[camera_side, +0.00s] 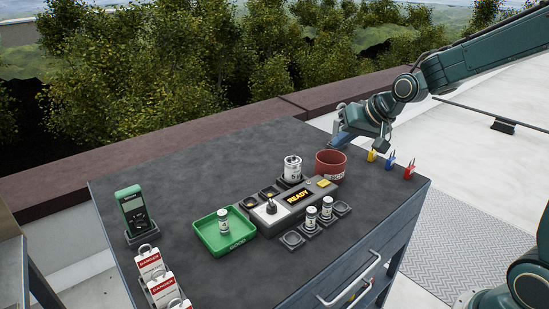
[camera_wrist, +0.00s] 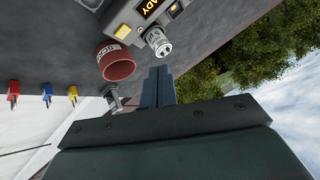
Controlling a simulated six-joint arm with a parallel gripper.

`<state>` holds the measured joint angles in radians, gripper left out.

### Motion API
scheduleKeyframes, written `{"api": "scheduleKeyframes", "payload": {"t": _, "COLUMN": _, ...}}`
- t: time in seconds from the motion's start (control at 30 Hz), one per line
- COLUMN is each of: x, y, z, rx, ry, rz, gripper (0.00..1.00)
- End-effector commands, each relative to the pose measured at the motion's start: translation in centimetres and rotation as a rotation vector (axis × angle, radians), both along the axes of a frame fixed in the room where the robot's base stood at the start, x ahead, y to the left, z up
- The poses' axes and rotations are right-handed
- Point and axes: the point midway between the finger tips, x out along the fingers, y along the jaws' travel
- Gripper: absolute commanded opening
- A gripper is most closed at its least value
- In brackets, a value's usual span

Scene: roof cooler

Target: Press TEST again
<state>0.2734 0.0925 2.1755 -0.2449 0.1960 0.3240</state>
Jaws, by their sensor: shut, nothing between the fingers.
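A grey tester box (camera_side: 290,203) sits in the middle of the dark table top. Its amber display (camera_side: 297,195) reads READY. A small yellow button (camera_side: 323,183) sits at its right end in the side view; its lettering is too small to read. The box's corner (camera_wrist: 150,12) also shows upside down at the top of the wrist view. My gripper (camera_side: 341,138) is shut and empty. It is above the table's back right edge, behind the red cup and apart from the box. In the wrist view its closed fingers (camera_wrist: 158,82) point toward the table.
A red cup (camera_side: 331,164) and a white can (camera_side: 292,168) stand behind the box. A green tray (camera_side: 226,238) holds a small can (camera_side: 223,218). Two cans (camera_side: 311,216) stand in front. Coloured plugs (camera_side: 390,161) stand at right. A green meter (camera_side: 133,210) and danger tags (camera_side: 151,264) are at left.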

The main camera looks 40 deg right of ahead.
Motion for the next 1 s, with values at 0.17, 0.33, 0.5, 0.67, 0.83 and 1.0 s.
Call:
{"api": "scheduleKeyframes", "payload": {"t": 0.17, "x": 2.7, "y": -1.7, "z": -2.2, "rx": 0.056, "ry": -0.023, "rz": -0.058, "gripper": 0.0}}
{"api": "scheduleKeyframes", "payload": {"t": 0.33, "x": 4.8, "y": -3.1, "z": -4.1, "rx": 0.106, "ry": -0.047, "rz": -0.108, "gripper": 0.0}}
{"api": "scheduleKeyframes", "payload": {"t": 0.5, "x": 6.1, "y": -4.1, "z": -5.5, "rx": 0.141, "ry": -0.067, "rz": -0.145, "gripper": 0.0}}
{"api": "scheduleKeyframes", "payload": {"t": 0.67, "x": 6.6, "y": -4.6, "z": -6.1, "rx": 0.157, "ry": -0.075, "rz": -0.16, "gripper": 0.0}}
{"api": "scheduleKeyframes", "payload": {"t": 0.83, "x": 6.7, "y": -4.6, "z": -6.1, "rx": 0.159, "ry": -0.077, "rz": -0.163, "gripper": 0.0}}
{"api": "scheduleKeyframes", "payload": {"t": 1.0, "x": 6.7, "y": -4.6, "z": -6.1, "rx": 0.159, "ry": -0.077, "rz": -0.163, "gripper": 0.0}}
